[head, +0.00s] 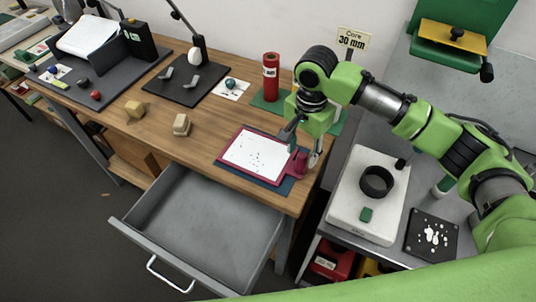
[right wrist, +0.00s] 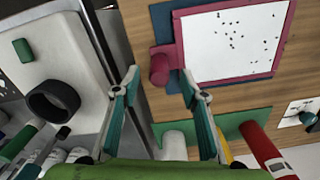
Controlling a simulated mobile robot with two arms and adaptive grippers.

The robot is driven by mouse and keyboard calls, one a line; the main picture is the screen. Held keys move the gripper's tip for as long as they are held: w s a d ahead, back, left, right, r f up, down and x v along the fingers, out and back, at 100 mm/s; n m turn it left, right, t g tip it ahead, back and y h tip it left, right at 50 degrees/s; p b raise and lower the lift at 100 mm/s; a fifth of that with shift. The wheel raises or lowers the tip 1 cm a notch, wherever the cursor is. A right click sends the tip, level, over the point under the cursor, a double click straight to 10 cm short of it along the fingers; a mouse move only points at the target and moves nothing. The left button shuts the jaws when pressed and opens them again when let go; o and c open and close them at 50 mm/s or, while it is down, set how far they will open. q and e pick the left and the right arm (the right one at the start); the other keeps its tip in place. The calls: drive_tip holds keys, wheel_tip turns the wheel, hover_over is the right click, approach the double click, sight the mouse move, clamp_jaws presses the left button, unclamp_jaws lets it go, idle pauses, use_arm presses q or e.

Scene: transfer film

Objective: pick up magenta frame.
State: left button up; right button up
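The magenta frame (head: 246,173) lies flat on a dark blue mat (head: 287,187) near the table's right front corner, around a white sheet with dark specks. Its magenta tab with a round knob (head: 301,163) points right. In the right wrist view the frame (right wrist: 178,42) is at the upper right, and its knob (right wrist: 159,70) lies between my fingertips. My right gripper (head: 304,155) is open and points down over the tab. The fingers (right wrist: 159,78) stand apart on either side of the knob, with no contact visible. My left gripper is not in view.
A red cylinder (head: 271,72) stands on a green mat behind the frame. An open grey drawer (head: 205,215) juts out below the table front. A white device with a black ring (head: 377,182) stands on the grey bench at right. Tan blocks (head: 181,125) lie left of the frame.

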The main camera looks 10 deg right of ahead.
drive_tip(key=f, duration=0.3)
drive_tip(key=f+p, duration=0.1)
drive_tip(key=shift+w+d+f, duration=0.2)
drive_tip(key=shift+d, duration=0.15)
clamp_jaws()
drive_tip(key=shift+r, duration=0.1)
